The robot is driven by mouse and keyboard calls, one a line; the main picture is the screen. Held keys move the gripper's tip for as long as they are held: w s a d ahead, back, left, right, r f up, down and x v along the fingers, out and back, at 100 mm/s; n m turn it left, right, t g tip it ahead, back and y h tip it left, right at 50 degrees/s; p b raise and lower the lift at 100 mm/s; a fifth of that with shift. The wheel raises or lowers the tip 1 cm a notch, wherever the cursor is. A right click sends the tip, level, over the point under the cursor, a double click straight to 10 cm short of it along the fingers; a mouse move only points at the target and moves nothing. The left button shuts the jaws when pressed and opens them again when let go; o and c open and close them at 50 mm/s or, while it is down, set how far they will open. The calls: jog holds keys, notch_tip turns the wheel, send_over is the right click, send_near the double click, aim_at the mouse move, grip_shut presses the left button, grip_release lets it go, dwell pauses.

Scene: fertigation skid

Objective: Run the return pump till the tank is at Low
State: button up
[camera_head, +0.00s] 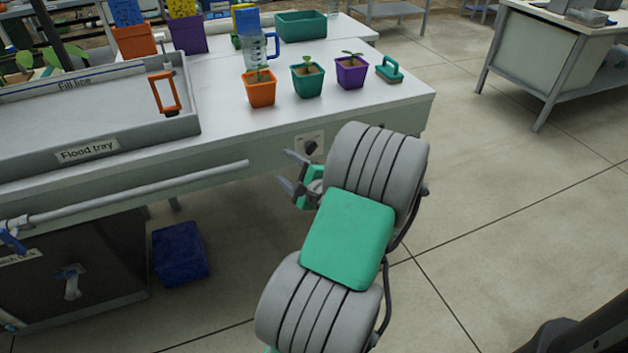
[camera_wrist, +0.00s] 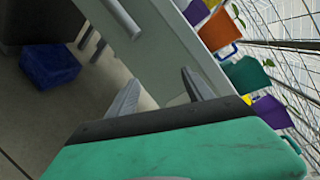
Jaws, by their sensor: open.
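A black rotary knob (camera_head: 311,147) sits on a pale plate on the bench's front panel; its markings are too small to read. My gripper (camera_head: 288,172) is open and empty, just left of and below the knob in the head view, with its fingers toward the panel. In the wrist view my gripper (camera_wrist: 160,78) shows two spread fingers against the panel, and I cannot make out the knob there. A dark tank (camera_head: 100,285) stands under the bench at lower left, with a partly cut-off label and a pale valve-like fitting. Its liquid level cannot be seen.
A grey flood tray (camera_head: 190,124) with an orange-handled gate (camera_head: 164,92) lies on the bench. A grey pipe (camera_head: 150,190) runs along the bench front, left of my gripper. Potted seedlings (camera_head: 308,78) stand above. A blue box (camera_head: 180,253) is on the floor; floor at right is clear.

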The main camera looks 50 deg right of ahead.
aim_at(312, 151)
jog(key=s+d+f+m+h+b, duration=0.1)
jog(key=s+d+f+m+h, duration=0.1)
jog(key=s+d+m+h, duration=0.4)
jog(key=shift+y, duration=0.6)
jog(key=x, duration=0.2)
jog(key=d+x, duration=0.1)
jog(key=x, duration=0.4)
jog(key=shift+s+d+b, duration=0.2)
jog(key=shift+s+b, duration=0.1)
jog(key=shift+b, duration=0.1)
jog(key=shift+r, duration=0.1)
jog(key=shift+c, duration=0.4)
grip_shut()
